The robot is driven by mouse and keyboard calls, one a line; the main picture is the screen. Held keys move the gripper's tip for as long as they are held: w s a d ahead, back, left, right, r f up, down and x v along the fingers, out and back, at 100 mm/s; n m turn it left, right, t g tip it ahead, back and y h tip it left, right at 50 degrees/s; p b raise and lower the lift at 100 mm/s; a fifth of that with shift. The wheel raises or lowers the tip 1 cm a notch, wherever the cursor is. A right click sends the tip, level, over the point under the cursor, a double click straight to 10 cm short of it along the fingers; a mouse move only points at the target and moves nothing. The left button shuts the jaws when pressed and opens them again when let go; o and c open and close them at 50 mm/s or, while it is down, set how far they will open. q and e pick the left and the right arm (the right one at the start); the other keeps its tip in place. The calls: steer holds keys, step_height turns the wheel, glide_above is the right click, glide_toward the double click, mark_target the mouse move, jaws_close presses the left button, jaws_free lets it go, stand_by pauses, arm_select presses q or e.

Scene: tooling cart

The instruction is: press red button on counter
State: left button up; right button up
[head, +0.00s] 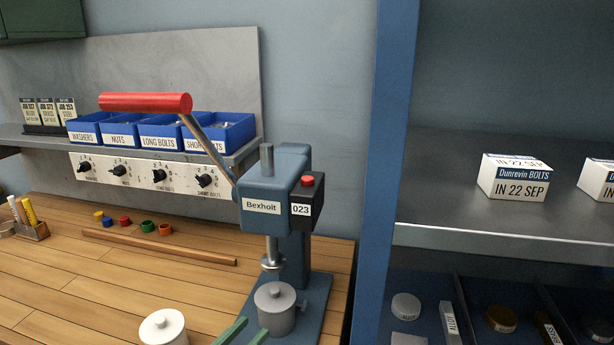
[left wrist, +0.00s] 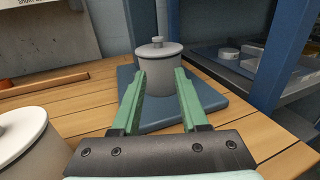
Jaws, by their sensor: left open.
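The red button (head: 308,181) sits on top of the black counter (head: 301,209), which reads 023. The counter is fixed to the right front of the blue Bexholt press (head: 263,190). My left gripper (head: 254,328) shows at the bottom edge of the head view, open, its green fingers well below the button. In the left wrist view the open fingers (left wrist: 160,78) point at a grey lidded pot (left wrist: 158,62) on the press base, with nothing seen held. The button and counter are out of the left wrist view. My right gripper is not in view.
The press lever with its red handle (head: 145,102) reaches up and left. The grey pot (head: 275,312) stands under the ram; a white lidded pot (head: 163,330) stands on the bench to the left. A blue shelf post (head: 380,180) rises at the right.

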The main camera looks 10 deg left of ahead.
arm_select(q)
jaws_close()
stand_by(1.0)
